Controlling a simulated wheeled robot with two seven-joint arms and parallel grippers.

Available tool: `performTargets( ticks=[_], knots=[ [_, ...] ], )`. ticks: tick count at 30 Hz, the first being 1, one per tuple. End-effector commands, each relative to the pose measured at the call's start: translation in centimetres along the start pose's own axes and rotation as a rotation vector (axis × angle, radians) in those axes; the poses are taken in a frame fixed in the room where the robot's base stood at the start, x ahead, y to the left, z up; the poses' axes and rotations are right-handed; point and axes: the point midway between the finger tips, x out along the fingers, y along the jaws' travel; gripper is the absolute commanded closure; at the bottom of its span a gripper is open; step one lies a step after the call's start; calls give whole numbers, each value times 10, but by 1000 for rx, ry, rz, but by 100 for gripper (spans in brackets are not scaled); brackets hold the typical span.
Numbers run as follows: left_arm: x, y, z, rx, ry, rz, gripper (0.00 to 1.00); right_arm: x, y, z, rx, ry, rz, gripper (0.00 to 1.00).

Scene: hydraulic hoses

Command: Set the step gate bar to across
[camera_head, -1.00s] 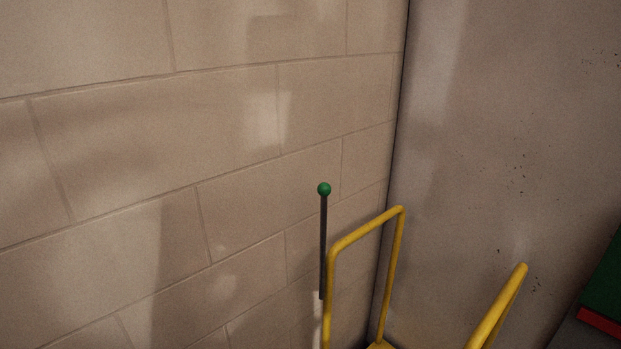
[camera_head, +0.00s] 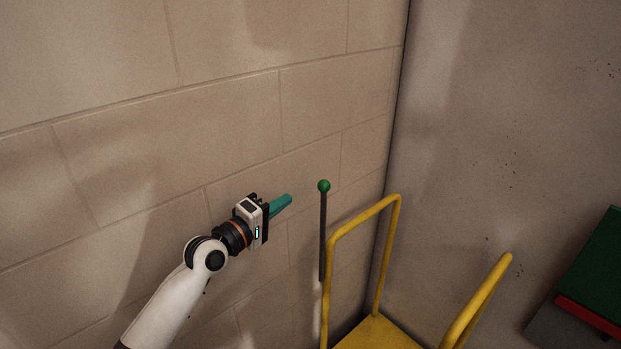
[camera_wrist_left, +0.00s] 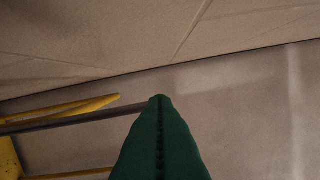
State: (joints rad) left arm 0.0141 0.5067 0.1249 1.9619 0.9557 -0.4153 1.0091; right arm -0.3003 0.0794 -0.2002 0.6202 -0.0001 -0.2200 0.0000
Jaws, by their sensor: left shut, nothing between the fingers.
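The step gate bar is a dark upright rod (camera_head: 323,235) with a green ball (camera_head: 324,186) on top. It stands at the left side of the yellow step rails in the head view. My left gripper (camera_head: 289,202), with teal fingers, is shut and empty, to the left of the ball and apart from it in the picture. In the left wrist view the shut green fingers (camera_wrist_left: 160,140) fill the lower middle. A dark rod (camera_wrist_left: 75,121) runs in from the left and ends behind the fingertips; the ball cannot be made out there. My right gripper is not in view.
Yellow rails (camera_head: 365,215) rise from a yellow platform (camera_head: 374,334) in the corner. A block wall (camera_head: 130,130) is close behind my left arm. A green and red object (camera_head: 590,285) sits at the right edge. The space above the bar is clear.

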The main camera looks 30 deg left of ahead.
Motion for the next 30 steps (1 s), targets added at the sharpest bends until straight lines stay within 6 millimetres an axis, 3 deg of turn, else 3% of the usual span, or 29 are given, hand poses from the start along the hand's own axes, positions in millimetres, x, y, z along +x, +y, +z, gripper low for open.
performTargets(
  ticks=[12,24,30],
  knots=[
    [6,-1,0,0,0,-1,100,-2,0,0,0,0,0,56],
    [74,-3,0,0,0,-1,100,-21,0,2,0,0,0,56],
    [96,-1,0,1,-1,0,100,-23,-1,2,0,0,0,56]
  ],
)
